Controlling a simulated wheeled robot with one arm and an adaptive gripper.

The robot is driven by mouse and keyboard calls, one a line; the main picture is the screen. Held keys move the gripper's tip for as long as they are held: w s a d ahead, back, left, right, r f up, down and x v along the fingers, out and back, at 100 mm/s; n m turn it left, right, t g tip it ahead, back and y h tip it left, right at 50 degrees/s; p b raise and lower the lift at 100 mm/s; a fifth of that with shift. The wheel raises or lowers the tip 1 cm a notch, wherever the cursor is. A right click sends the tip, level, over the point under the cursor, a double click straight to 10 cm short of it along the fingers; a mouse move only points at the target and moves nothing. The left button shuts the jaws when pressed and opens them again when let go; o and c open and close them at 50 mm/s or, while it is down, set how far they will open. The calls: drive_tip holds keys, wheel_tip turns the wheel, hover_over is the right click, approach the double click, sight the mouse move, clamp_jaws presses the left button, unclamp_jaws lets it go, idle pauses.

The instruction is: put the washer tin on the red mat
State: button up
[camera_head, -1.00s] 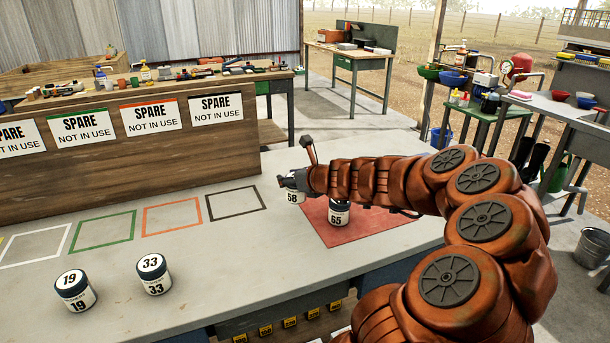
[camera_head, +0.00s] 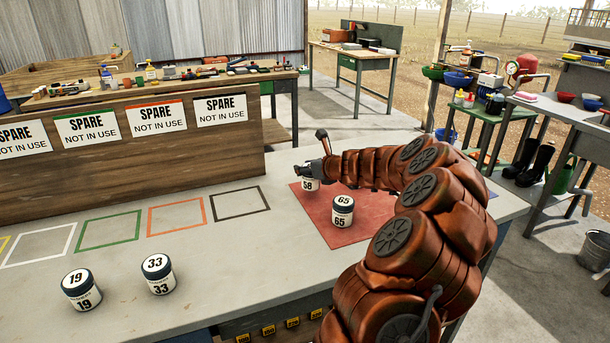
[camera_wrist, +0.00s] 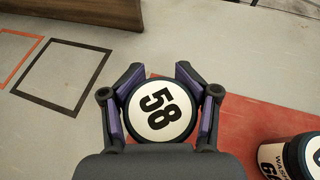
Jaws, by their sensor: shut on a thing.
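My gripper (camera_head: 309,173) is shut on a white tin with a dark rim, numbered 58 (camera_head: 309,185). In the wrist view its round lid (camera_wrist: 160,110) sits upright between the two fingers (camera_wrist: 160,98). The tin is at the far left corner of the red mat (camera_head: 370,209); I cannot tell whether it touches the mat. A tin numbered 65 (camera_head: 342,212) stands upright on the mat, nearer the front edge. In the wrist view its side label (camera_wrist: 270,160) starts with "WASH". The kind label on tin 58 is hidden from me.
Tins 19 (camera_head: 81,290) and 33 (camera_head: 158,274) stand at the front left of the bench. Empty coloured outlines, including a black one (camera_head: 240,203), lie left of the mat. A wooden board (camera_head: 130,145) with "SPARE" signs stands behind them. The mat's right side looks clear.

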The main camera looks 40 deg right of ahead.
drive_tip(key=shift+f, duration=1.3)
drive_tip(key=shift+f, duration=0.15)
drive_tip(key=o, duration=1.4)
drive_tip(key=shift+s+r, duration=0.35)
drive_tip(key=shift+s, duration=0.1)
drive_tip(key=v, duration=1.1)
drive_tip(key=shift+s, duration=0.1)
